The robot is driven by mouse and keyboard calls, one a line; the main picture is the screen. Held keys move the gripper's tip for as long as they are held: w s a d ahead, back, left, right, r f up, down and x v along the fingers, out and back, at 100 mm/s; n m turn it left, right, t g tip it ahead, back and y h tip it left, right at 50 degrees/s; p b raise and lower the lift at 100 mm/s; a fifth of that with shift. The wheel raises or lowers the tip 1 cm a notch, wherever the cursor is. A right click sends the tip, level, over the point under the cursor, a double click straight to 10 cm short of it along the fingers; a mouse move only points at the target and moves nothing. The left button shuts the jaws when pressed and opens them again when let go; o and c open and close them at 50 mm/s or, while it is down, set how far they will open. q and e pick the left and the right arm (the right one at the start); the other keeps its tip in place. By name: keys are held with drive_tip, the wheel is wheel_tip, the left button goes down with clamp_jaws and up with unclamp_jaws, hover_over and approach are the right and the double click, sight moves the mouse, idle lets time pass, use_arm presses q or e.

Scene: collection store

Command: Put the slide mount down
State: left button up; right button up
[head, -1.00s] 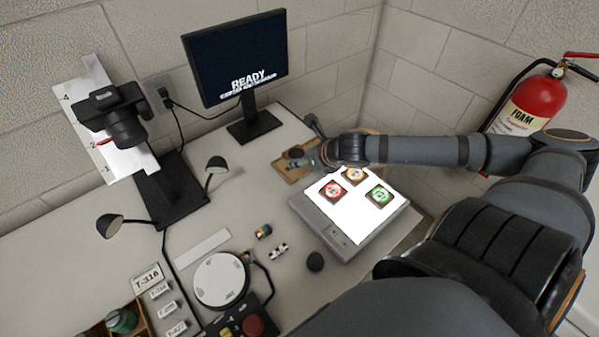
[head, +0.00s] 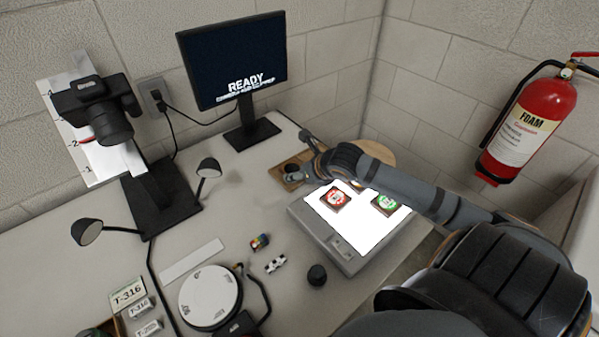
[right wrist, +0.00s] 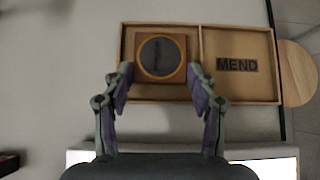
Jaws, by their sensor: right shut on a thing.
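The slide mount (right wrist: 160,55) is a square brown frame with a dark round window, seen in the right wrist view. My right gripper (right wrist: 160,82) is shut on it, one finger at each side of its near edge. The mount is at the left compartment of a wooden tray (right wrist: 202,27); I cannot tell whether it touches the tray floor. The right compartment bears the word MEND. In the head view my right gripper (head: 294,176) is over the tray (head: 278,172), and the mount is hard to make out. My left gripper is out of view.
A lit light box (head: 326,238) stands in front of the tray, with a red mount (head: 335,198) and a green mount (head: 386,203) on it. A monitor (head: 232,60) stands behind. A round wooden piece (right wrist: 297,75) adjoins the tray's right side.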

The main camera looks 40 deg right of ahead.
drive_tip(key=shift+f, duration=0.2)
drive_tip(key=o, duration=1.2)
drive_tip(key=shift+r, duration=0.1)
drive_tip(key=shift+o, duration=0.2)
drive_tip(key=shift+s+d+r+p, duration=0.15)
drive_tip(key=shift+s+r+p, duration=0.05)
drive_tip(key=shift+r+p, duration=0.3)
drive_tip(key=p+v, duration=1)
drive_tip(key=p, duration=0.4)
drive_tip(key=shift+r+p, duration=0.25)
drive_tip(key=shift+p, duration=0.15)
drive_tip(key=shift+s+r+p, duration=0.15)
drive_tip(key=shift+s+p, duration=0.3)
drive_tip(key=shift+p, duration=0.25)
